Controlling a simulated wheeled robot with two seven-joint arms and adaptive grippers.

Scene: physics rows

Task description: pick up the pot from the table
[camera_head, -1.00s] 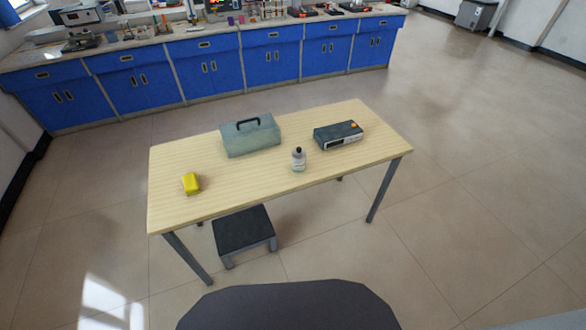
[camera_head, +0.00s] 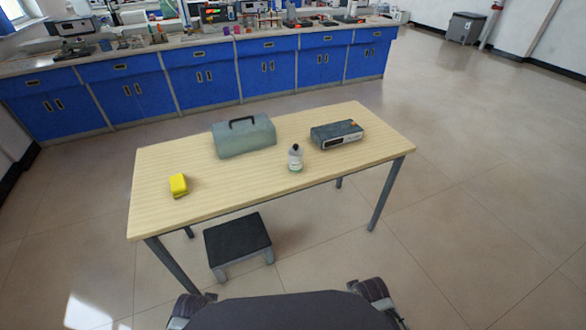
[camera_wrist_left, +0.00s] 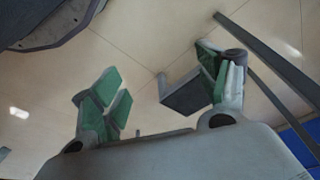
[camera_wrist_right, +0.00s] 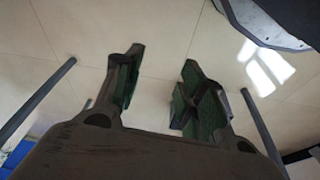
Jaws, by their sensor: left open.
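I see nothing on the wooden table (camera_head: 230,180) that I can clearly make out as a pot. On it stand a grey-green toolbox-like case (camera_head: 245,138) with a dark handle, a small white bottle (camera_head: 295,160) with a black cap, a dark box-shaped device (camera_head: 336,134) and a small yellow object (camera_head: 178,185). My left gripper (camera_wrist_left: 160,72) is open and empty, with its green-padded fingers apart above the floor. My right gripper (camera_wrist_right: 162,60) is also open and empty over the floor. Neither gripper's fingers show in the head view.
A dark low stool (camera_head: 238,244) stands under the table's front edge; it also shows in the left wrist view (camera_wrist_left: 183,97). Blue lab cabinets (camera_head: 205,80) with a cluttered counter line the back. The floor (camera_head: 480,180) to the right is clear.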

